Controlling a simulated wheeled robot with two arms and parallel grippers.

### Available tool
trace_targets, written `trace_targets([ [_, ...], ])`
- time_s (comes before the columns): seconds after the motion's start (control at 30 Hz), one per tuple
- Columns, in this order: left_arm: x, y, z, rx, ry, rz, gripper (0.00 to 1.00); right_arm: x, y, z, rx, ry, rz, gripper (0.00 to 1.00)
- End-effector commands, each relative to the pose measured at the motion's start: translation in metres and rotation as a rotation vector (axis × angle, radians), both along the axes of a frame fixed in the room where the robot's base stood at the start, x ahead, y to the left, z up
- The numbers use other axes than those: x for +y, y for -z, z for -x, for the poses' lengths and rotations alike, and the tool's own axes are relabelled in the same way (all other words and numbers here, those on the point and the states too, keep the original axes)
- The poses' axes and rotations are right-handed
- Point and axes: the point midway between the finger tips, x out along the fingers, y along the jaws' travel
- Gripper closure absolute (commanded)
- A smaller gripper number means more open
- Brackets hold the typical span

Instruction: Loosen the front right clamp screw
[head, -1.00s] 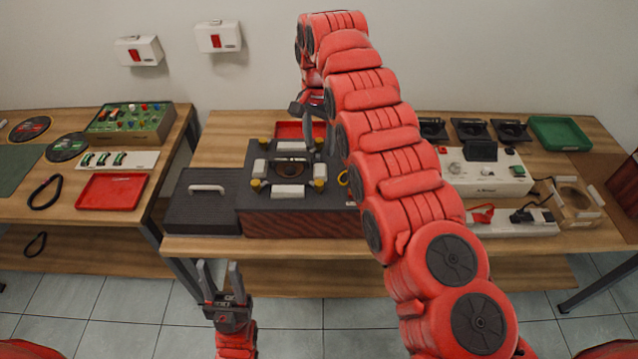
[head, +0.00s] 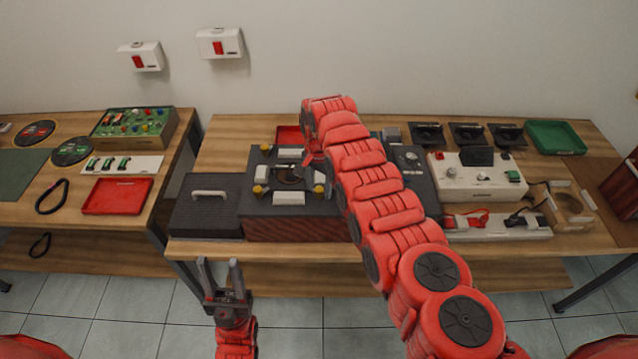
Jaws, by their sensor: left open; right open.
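The dark hifi unit (head: 290,226) stands on the middle table, with a round opening framed by white blocks on its top. Yellow clamp screws sit around the opening: the back left one (head: 265,149), the front left one (head: 258,190) and the front right clamp screw (head: 319,189). My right gripper (head: 322,184) is low over the hifi's top, right at the front right screw. Its fingers are small and partly hidden by my red arm; I cannot tell whether they touch the screw. My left gripper (head: 221,268) is open and empty, pointing up before the table's front edge.
A dark lid with a white handle (head: 208,194) lies left of the hifi. A white device (head: 478,178) and a power strip (head: 500,226) are to the right. A red tray (head: 118,196) is on the left table. My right arm hides the hifi's right part.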

Motion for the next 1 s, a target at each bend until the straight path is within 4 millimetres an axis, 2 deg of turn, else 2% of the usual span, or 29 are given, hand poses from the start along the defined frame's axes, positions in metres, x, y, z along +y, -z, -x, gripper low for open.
trace_targets([
  [0.27, 0.0000, -0.0001, 0.0000, 0.000, 0.000, 0.000, 0.53, -0.0001, 0.0013, 0.0004, 0.001, 0.000, 0.000, 0.38],
  [0.6, 0.0000, -0.0001, 0.0000, 0.000, 0.000, 0.000, 0.53, -0.0001, 0.0011, 0.0004, 0.001, 0.000, 0.000, 0.99],
  [1.0, 0.0000, 0.0039, -0.0001, 0.000, 0.000, 0.000, 0.53, 0.0001, 0.0023, 0.0001, 0.000, -0.025, 0.000, 1.00],
])
